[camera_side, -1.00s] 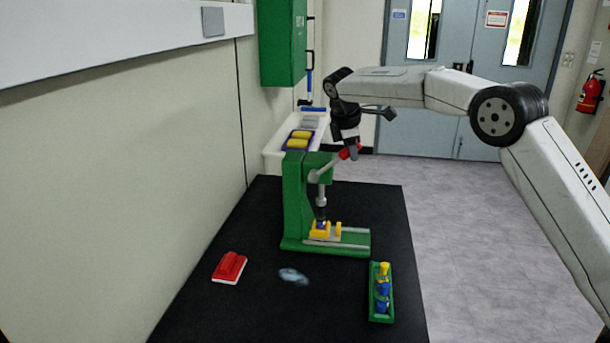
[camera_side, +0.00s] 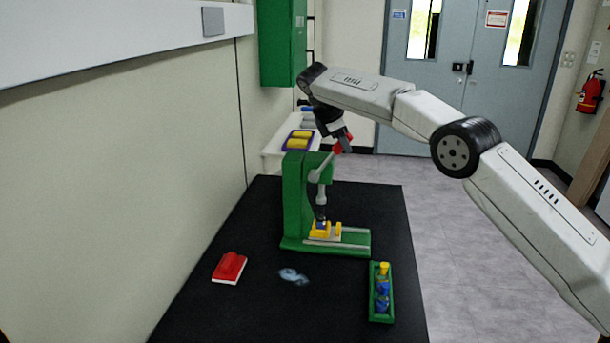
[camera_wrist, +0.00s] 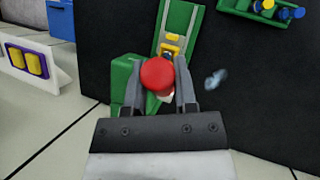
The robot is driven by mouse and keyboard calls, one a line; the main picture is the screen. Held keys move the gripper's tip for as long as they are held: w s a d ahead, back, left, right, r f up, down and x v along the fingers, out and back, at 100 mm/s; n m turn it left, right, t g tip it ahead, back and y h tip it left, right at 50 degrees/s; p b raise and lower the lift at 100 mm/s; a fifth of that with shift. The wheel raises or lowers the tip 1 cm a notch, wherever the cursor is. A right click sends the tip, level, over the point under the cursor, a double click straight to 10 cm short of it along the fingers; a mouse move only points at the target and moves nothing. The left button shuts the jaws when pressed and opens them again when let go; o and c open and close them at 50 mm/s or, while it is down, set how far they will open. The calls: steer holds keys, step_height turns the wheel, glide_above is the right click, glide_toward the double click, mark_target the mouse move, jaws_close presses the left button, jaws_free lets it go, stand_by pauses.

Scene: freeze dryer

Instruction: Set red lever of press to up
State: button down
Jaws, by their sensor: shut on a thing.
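The green press (camera_side: 296,200) stands on the black table, with its lever arm (camera_side: 323,168) slanting up to the right from the press head. The lever's red knob (camera_side: 338,147) is at its upper end, between my gripper's fingers. My gripper (camera_side: 344,145) is shut on the red lever above the press head. In the wrist view the round red knob (camera_wrist: 158,74) sits between the two grey fingers of my gripper (camera_wrist: 165,92) and hides part of the press. A yellow piece (camera_side: 322,230) is on the press base under the ram.
A red block on a white base (camera_side: 229,267) lies at the left. A clear bluish item (camera_side: 292,276) lies in front of the press. A green tray (camera_side: 381,318) with blue and yellow pieces is at the right. A side table holds yellow items (camera_side: 298,143).

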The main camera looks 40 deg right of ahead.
steer(key=shift+w+a+r, duration=0.15)
stand_by(0.4)
steer(key=shift+c, duration=2)
jaws_free()
steer(key=shift+s+d+f+t+y, duration=0.3)
steer(key=shift+s+d+f, duration=0.05)
steer(key=shift+s+d, duration=0.05)
